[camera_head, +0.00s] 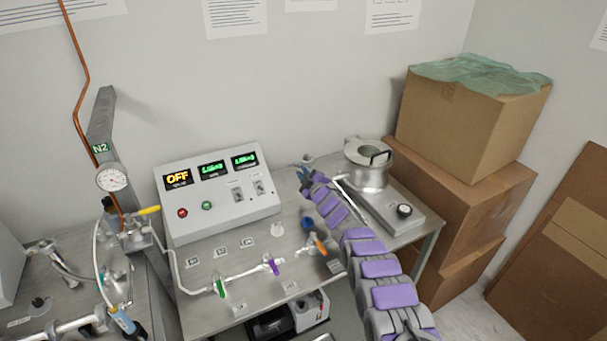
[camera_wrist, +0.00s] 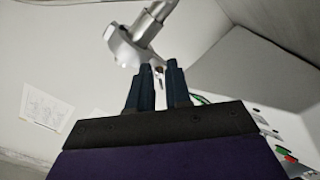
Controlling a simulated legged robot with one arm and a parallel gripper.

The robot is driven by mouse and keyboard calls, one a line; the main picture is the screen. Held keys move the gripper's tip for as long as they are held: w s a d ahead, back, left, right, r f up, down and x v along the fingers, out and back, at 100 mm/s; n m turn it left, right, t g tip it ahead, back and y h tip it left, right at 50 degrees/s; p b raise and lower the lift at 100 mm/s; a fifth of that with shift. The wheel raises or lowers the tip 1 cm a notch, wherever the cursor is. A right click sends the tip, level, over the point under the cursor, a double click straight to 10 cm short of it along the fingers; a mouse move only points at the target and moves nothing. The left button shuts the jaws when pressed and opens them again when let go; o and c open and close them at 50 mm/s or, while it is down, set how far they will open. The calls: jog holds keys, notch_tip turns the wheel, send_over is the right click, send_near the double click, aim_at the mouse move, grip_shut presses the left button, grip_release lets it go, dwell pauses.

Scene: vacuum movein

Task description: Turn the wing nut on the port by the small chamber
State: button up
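The small chamber (camera_head: 368,178) is a silver cylinder with a lid and black handle at the right of the bench in the head view. A pale metal port (camera_head: 307,159) shows left of it, just behind my gripper (camera_head: 304,174). In the wrist view, a silver flanged fitting with a tube (camera_wrist: 128,48) lies just beyond the fingertips of my gripper (camera_wrist: 159,68). The two dark blue fingers are apart. A small light piece shows in the gap between them; I cannot tell whether it is the wing nut or whether the fingers touch it.
A control box (camera_head: 220,195) with an OFF display stands left of my gripper. Glass tubing with coloured valves (camera_head: 245,274) runs along the bench front. A plate with a black knob (camera_head: 398,214) lies right of my arm. Cardboard boxes (camera_head: 462,125) are stacked at the right.

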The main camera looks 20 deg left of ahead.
jog(key=shift+a+r, duration=0.1)
jog(key=shift+r, duration=0.1)
jog(key=shift+s, duration=0.1)
jog(key=p+v, duration=0.1)
jog(key=v, duration=0.6)
jog(key=shift+d+f+p, duration=0.2)
jog(key=shift+p, duration=0.2)
